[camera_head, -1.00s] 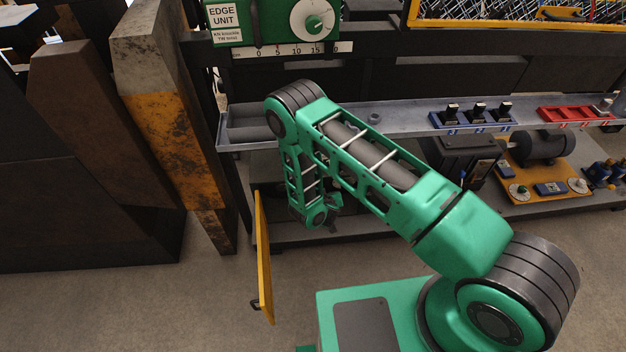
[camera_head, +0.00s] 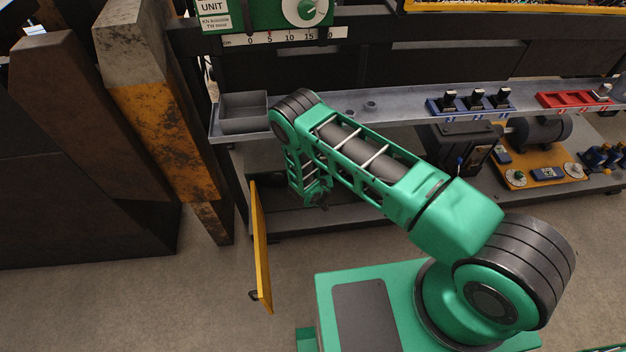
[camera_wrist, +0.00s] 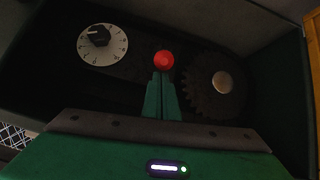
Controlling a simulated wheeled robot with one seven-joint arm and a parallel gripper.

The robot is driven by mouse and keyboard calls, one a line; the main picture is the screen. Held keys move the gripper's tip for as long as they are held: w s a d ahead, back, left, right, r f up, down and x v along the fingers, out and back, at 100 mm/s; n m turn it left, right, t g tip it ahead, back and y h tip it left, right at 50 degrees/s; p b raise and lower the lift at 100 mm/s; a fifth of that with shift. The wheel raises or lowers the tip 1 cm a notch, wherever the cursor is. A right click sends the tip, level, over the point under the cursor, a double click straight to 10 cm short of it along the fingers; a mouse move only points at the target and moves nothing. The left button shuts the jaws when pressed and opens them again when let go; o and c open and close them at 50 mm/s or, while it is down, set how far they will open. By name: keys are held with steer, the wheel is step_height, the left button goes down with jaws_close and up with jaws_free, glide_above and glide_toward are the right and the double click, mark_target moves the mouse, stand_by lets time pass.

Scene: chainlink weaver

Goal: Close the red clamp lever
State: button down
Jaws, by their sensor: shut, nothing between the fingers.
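In the wrist view, a round red knob (camera_wrist: 164,60), which looks like the end of the red clamp lever, shows just beyond the tips of my gripper (camera_wrist: 161,78). The rest of the lever is hidden behind the fingers or lost in the dark. My green fingers are together with nothing between them, pointing at the knob. I cannot tell whether they touch it. In the head view my forearm reaches down into the open space under the shelf, and the knob is not visible there.
A white numbered dial (camera_wrist: 102,45) is left of the knob and a dark gear (camera_wrist: 213,88) is close on its right, inside a dark compartment. An open yellow door (camera_head: 262,245) stands left of my arm. A grey shelf (camera_head: 390,112) runs above my forearm.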

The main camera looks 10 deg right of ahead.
steer(key=shift+w, duration=0.1)
steer(key=shift+a, duration=0.2)
steer(key=shift+d, duration=0.1)
steer(key=shift+d+f, duration=0.1)
steer(key=shift+s+f, duration=0.1)
steer(key=shift+s, duration=0.15)
steer(key=shift+s+f, duration=0.15)
step_height(320, 180, down, 11)
steer(key=s, duration=0.3)
steer(key=shift+f, duration=0.15)
stand_by(0.7)
